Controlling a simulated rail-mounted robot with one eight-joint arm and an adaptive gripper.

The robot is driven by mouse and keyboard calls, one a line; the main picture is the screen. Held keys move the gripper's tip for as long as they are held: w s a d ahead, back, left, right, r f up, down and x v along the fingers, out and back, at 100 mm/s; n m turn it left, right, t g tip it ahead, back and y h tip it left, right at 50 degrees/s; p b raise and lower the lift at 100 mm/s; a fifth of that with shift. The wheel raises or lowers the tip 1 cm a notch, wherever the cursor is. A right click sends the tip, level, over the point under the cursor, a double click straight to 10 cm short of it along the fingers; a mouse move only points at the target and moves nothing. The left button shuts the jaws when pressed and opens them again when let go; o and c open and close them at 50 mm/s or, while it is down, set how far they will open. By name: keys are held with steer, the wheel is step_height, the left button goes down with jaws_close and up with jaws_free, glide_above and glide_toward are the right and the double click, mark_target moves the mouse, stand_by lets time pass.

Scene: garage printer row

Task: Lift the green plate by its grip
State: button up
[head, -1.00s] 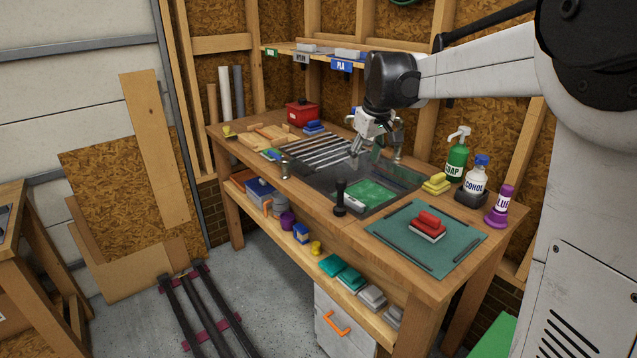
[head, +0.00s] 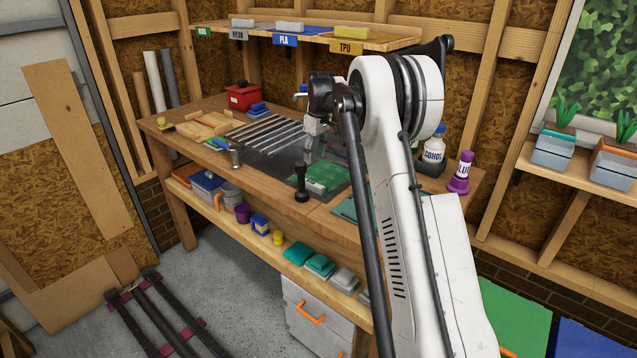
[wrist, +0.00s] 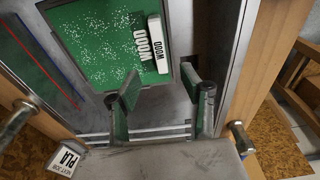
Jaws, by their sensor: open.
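The green plate (head: 324,177), speckled white, lies in the recessed metal basin of the workbench. No contact shows. In the head view my gripper (head: 312,150) hangs beside the plate and partly in front of the basin. The head view does not show the grip clearly.
A black upright post (head: 301,185) stands at the basin's front edge, close to my gripper. Ribbed metal bars (head: 265,132) lie left of the plate. My arm hides the bench's right part.

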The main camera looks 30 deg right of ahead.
mark_target(311, 182)
steer(key=f, duration=0.5)
steer(key=w+f, duration=0.1)
steer(key=f, duration=0.2)
steer(key=shift+a+b, duration=0.2)
steer(key=shift+b, duration=0.1)
steer(key=shift+w+a+f, duration=0.1)
steer(key=shift+w+f, duration=0.1)
steer(key=shift+f, duration=0.65)
steer(key=shift+w+f, duration=0.15)
steer(key=shift+f, duration=0.75)
steer(key=shift+w+a+f, duration=0.1)
steer(key=shift+w+f, duration=0.1)
steer(key=shift+f, duration=0.65)
steer(key=shift+d, duration=0.1)
jaws_close()
